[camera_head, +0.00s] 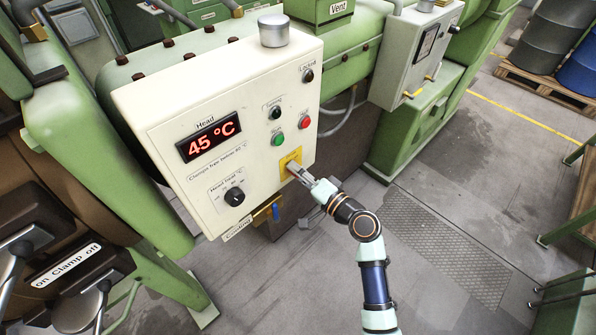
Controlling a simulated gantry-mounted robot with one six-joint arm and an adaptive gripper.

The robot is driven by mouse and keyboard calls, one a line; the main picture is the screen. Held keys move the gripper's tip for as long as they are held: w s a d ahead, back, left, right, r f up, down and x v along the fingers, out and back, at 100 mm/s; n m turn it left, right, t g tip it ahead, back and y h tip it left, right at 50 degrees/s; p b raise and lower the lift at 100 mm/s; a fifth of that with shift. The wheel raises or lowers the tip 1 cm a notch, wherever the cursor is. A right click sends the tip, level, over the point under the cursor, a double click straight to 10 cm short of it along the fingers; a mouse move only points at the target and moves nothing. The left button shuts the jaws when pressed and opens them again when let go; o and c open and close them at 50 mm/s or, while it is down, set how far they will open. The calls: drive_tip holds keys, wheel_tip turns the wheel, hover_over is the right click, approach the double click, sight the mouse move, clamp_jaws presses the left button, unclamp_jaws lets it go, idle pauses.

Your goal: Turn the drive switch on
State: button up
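The cream control panel (180,110) fills the upper middle of the view. A yellow plate (284,157) sits low on its right side, under the green and red buttons; it looks like the switch's mounting. My gripper (294,169) reaches in from the lower right, and its fingertips are at this plate. The fingers cover most of the plate's middle, so the switch itself and its position are hidden. I cannot tell whether the fingertips touch it, or whether they are open or closed on it. No readable "drive" label shows.
The panel carries a red "45 °C" display (208,137), a heat dial (234,196), a small black knob (275,113), a green button (278,139) and a red button (305,122). A blue-handled valve (276,212) hangs below. A second grey box (415,60) stands right.

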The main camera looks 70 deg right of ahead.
drive_tip(key=o, duration=0.4)
drive_tip(key=v, duration=1.2)
